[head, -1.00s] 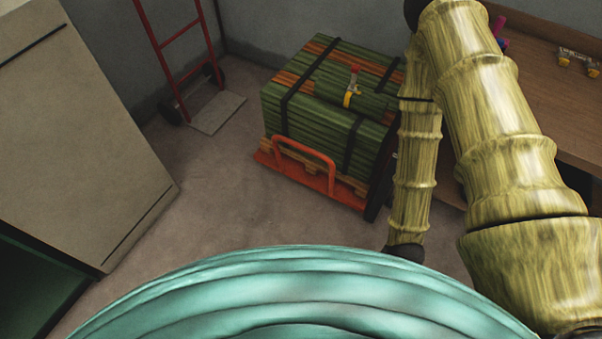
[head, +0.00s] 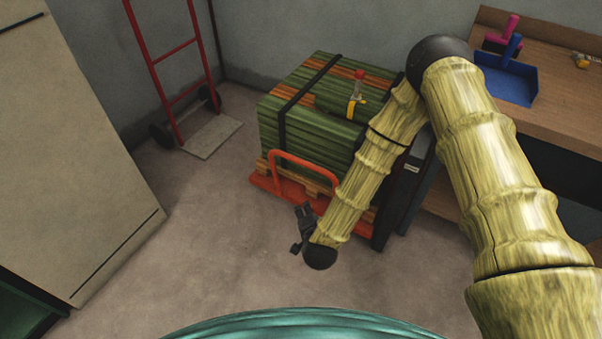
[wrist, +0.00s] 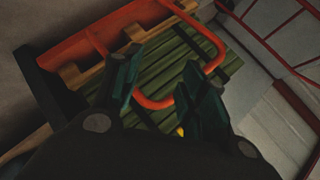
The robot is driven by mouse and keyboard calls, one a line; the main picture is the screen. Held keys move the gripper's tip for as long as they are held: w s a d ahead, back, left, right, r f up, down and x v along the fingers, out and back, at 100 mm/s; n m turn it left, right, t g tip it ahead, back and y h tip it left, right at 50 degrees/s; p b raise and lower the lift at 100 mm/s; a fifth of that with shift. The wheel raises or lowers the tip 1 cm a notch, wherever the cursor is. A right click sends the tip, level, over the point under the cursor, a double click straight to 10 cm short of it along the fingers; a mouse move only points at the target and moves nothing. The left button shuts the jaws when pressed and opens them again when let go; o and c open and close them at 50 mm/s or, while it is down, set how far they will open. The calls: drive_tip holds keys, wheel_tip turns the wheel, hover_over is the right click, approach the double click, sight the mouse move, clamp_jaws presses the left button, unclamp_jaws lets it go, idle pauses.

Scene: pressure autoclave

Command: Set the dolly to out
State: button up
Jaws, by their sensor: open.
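An orange dolly (head: 265,183) with a looped orange handle (head: 302,155) sits on the floor under a wooden pallet stacked with strapped green boards (head: 300,125). In the wrist view the handle (wrist: 217,45) curves across the boards, and the dolly's orange edge (wrist: 75,47) is at upper left. My gripper (head: 304,212) is in front of the dolly, near the handle. It also shows in the wrist view (wrist: 160,85), open and empty, with its fingers spread and the handle's bend showing between them. I cannot tell the exact gap to the handle. My forearm hides the load's right side.
A red hand truck (head: 163,88) leans at the back wall. A beige cabinet (head: 75,150) stands at left. A wooden bench (head: 560,115) with a blue dustpan (head: 508,78) is at right. A dark post (head: 398,200) stands beside the dolly. Floor in front is clear.

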sight(300, 164)
drive_tip(key=w+m+t+h+b, duration=0.1)
drive_tip(key=w+m+b, duration=0.2)
drive_tip(key=w, duration=0.4)
drive_tip(key=w+a+m+t+h+b, duration=0.1)
drive_tip(key=w+m+t+b, duration=0.1)
drive_tip(key=w, duration=0.5)
drive_tip(key=w+r+m+t+h+b, duration=0.1)
drive_tip(key=w+m+b, duration=0.2)
drive_tip(key=w, duration=0.5)
drive_tip(key=shift+w+a+m+t+h+b, duration=0.1)
drive_tip(key=shift+a+m+t+h+b, duration=0.25)
drive_tip(key=shift+b, duration=0.4)
drive_tip(key=shift+d, duration=0.1)
clamp_jaws()
